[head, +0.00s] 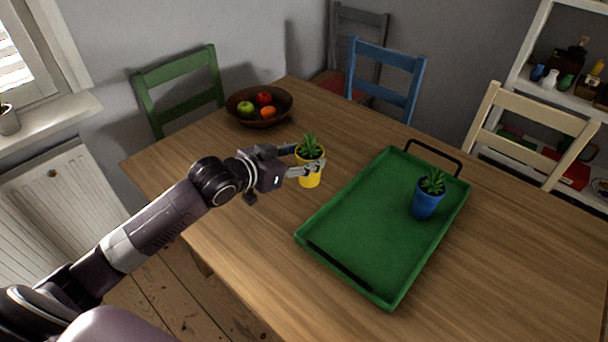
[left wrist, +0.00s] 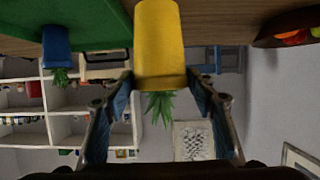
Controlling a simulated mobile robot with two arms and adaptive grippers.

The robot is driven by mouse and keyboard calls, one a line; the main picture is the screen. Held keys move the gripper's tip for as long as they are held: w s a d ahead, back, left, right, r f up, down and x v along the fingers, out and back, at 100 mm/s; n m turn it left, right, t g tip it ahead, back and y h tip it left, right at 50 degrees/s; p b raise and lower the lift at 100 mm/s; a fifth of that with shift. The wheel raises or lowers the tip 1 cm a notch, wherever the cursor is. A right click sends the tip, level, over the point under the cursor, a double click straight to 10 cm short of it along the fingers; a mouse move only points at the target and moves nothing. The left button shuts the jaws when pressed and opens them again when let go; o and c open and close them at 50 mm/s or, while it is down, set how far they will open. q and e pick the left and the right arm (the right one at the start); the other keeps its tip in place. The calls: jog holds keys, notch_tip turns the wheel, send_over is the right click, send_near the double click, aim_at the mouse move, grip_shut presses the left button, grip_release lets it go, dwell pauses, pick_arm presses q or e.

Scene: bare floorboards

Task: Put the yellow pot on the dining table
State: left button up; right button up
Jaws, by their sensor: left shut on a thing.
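The yellow pot (head: 310,179) holds a green succulent and is upright at the dining table (head: 262,172), left of the green tray. My left gripper (head: 308,162) is shut on the pot, with one finger on each side of it. The left wrist view is upside down and shows the yellow pot (left wrist: 160,45) between the fingers (left wrist: 160,90). The pot's base appears at or very near the wooden tabletop; I cannot tell whether it touches. My right gripper is not in view.
A green tray (head: 357,222) with a blue potted plant (head: 426,196) lies right of the yellow pot. A brown fruit bowl (head: 246,115) stands at the back left. Green, blue and cream chairs surround the table. Bare wood lies between bowl and tray.

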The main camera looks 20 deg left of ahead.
aim_at(303, 185)
pick_arm(q)
jog(key=shift+f, duration=0.7)
notch_tip(303, 185, down, 3)
jog(key=shift+f, duration=0.55)
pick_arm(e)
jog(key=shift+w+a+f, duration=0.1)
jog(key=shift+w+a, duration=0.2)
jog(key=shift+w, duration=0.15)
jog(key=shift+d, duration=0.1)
pick_arm(q)
jog(key=shift+f, duration=0.1)
jog(key=shift+f, duration=0.1)
jog(key=o, duration=1.7)
jog(key=shift+f, duration=0.1)
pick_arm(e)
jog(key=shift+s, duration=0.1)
